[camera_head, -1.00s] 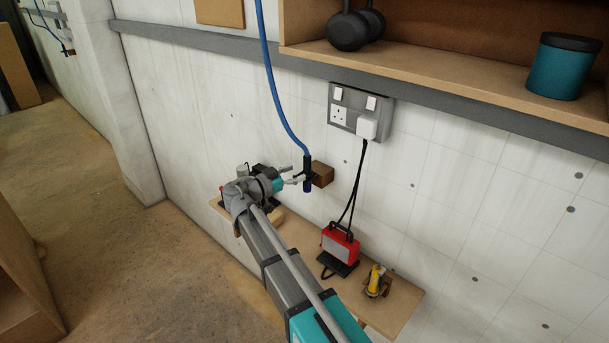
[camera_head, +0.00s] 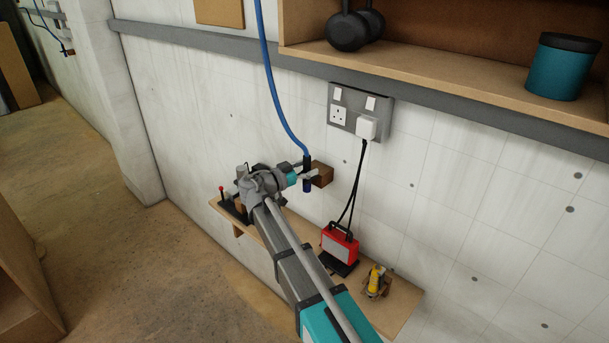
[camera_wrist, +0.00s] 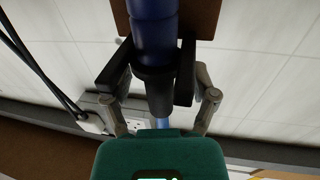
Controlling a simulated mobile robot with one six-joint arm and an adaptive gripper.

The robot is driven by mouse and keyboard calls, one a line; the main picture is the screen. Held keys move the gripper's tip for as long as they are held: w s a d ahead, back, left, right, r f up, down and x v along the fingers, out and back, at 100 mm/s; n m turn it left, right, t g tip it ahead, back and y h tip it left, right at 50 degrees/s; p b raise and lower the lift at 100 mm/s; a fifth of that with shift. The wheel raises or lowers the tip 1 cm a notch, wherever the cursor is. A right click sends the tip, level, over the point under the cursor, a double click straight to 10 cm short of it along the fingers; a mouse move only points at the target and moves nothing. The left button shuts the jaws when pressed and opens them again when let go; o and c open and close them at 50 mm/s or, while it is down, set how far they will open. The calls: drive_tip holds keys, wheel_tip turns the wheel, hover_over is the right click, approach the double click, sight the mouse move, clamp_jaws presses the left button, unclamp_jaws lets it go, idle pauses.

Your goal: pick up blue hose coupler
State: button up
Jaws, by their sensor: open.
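The blue hose coupler (camera_head: 307,186) hangs at the lower end of the blue hose, in front of a brown wooden block on the wall. In the wrist view its dark blue body (camera_wrist: 153,38) is at the top centre, with a black collar and the hose below it in the picture. My gripper (camera_head: 308,174) is at the coupler and hides part of it. In the wrist view my gripper (camera_wrist: 153,72) is open, with one dark finger on each side of the coupler. I cannot tell whether either finger touches it.
The brown block (camera_head: 322,173) is close behind the coupler. The blue hose (camera_head: 276,85) runs upward. Below, a narrow wooden shelf (camera_head: 402,305) holds a red device (camera_head: 340,245) and a yellow item (camera_head: 375,280). Black cables (camera_head: 356,195) rise to a wall socket (camera_head: 352,108).

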drive_tip(key=shift+c, duration=0.2)
clamp_jaws()
drive_tip(key=shift+r, duration=0.15)
drive_tip(key=shift+r+p, duration=0.65)
drive_tip(key=shift+p, duration=0.15)
drive_tip(key=f+b+v, duration=0.2)
drive_tip(key=v, duration=1.9)
drive_tip(key=shift+s+f+b, duration=0.3)
drive_tip(key=shift+s, duration=0.25)
drive_tip(key=shift+d, duration=0.15)
